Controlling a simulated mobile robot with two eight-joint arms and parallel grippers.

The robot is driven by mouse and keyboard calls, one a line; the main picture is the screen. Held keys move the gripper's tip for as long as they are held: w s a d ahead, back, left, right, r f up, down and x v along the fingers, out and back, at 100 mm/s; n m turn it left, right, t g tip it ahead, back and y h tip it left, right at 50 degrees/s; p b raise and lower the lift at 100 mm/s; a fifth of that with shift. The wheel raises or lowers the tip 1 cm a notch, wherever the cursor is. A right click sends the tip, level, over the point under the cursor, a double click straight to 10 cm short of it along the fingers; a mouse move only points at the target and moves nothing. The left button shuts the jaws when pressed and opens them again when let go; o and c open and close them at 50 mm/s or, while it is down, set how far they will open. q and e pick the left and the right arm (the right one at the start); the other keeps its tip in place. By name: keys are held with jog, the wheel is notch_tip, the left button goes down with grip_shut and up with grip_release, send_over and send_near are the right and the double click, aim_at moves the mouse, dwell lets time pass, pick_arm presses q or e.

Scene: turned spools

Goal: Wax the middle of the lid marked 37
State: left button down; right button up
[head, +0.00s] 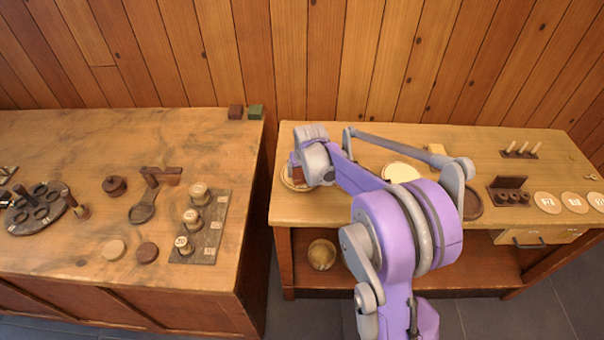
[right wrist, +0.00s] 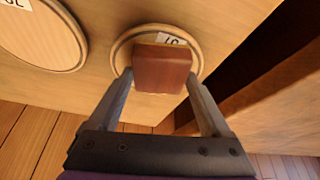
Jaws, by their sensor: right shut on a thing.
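My right gripper (head: 299,164) is shut on a red-brown block (right wrist: 162,72), at the left end of the right-hand table. The block is over a round pale wooden lid (right wrist: 121,52) with a raised rim; the lid also shows in the head view (head: 288,184). A white label lies on that lid, partly hidden behind the block, so I cannot read its full number. I cannot tell whether the block touches the lid. A second labelled lid (right wrist: 40,35) lies beside it in the wrist view. My left gripper is not in view.
A pale disc (head: 401,172) and a dark round tray (head: 472,204) lie partly behind my right arm. Labelled discs (head: 547,202) and a dark holder (head: 510,196) are at the right. A gap separates this table from the left one, which holds spools (head: 192,218).

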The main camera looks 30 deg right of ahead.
jog(key=shift+w+d, duration=0.45)
jog(key=shift+w, duration=0.3)
jog(key=shift+w+d, duration=0.5)
jog(key=shift+w, duration=0.3)
jog(key=shift+w+d, duration=0.45)
jog(key=shift+w, duration=0.3)
jog(key=shift+s, duration=0.1)
jog(key=shift+s+a+f+b, duration=0.15)
jog(key=shift+s+a, duration=0.3)
jog(key=shift+s, duration=0.25)
jog(key=shift+s+a+r+b, duration=0.15)
jog(key=shift+s+a, duration=0.3)
jog(key=shift+s, duration=0.25)
jog(key=shift+s+a, duration=0.5)
jog(key=shift+s, duration=0.3)
jog(key=shift+s+a, duration=0.5)
jog(key=shift+s, duration=0.25)
jog(key=shift+w+r+p, duration=0.1)
jog(key=shift+r+p, duration=1.35)
jog(key=shift+r, duration=1.55)
